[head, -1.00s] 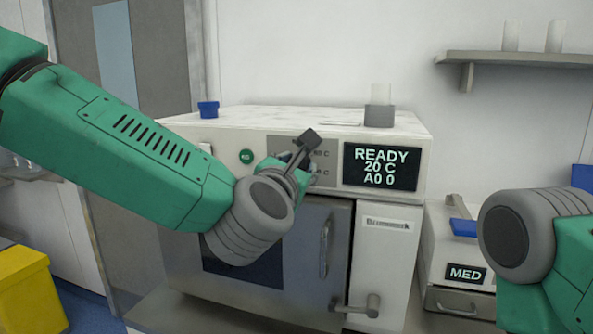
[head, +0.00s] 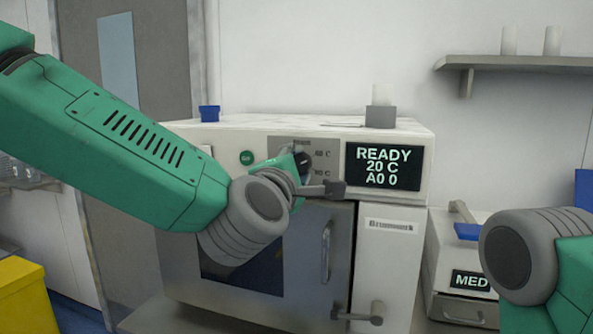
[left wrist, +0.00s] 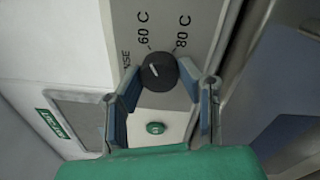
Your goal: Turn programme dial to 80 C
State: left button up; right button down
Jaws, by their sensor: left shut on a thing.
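The programme dial (left wrist: 158,71) is a round black knob on a grey panel (head: 283,148) at the front of a white washer (head: 228,140). In the left wrist view, printed labels 60 C (left wrist: 144,30) and 80 C (left wrist: 183,32) stand above it. A small pale mark shows on the knob, but I cannot tell exactly which label it points to. My left gripper (left wrist: 160,80) is shut on the dial, one blue-grey finger on each side. In the head view, my wrist hides much of the dial. The display (head: 383,167) reads READY, 20 C, A0 0. My right gripper is out of view.
The washer door (head: 297,245) with its upright handle (head: 326,250) lies below the dial. A lever (head: 361,314) sticks out at lower right. A box marked MED (head: 445,262) stands at right near my right wrist. A blue cup (head: 209,113) stands on top.

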pick_arm(q)
jog(key=m, duration=0.7)
jog(key=shift+h, duration=0.3)
jog(key=m, duration=0.3)
jog(key=shift+f+m+h, duration=0.15)
jog(key=shift+m+h, duration=0.15)
jog(key=shift+m, duration=0.1)
jog(key=shift+f+m, duration=0.1)
jog(key=shift+m, duration=0.5)
jog(key=shift+s+f+g, duration=0.1)
jog(key=shift+f+g, duration=0.1)
jog(key=shift+g, duration=0.1)
jog(key=o, duration=1.1)
jog(key=shift+o, duration=0.2)
jog(key=shift+w+d, duration=0.15)
jog(key=shift+w, duration=0.05)
jog(key=shift+r, duration=0.1)
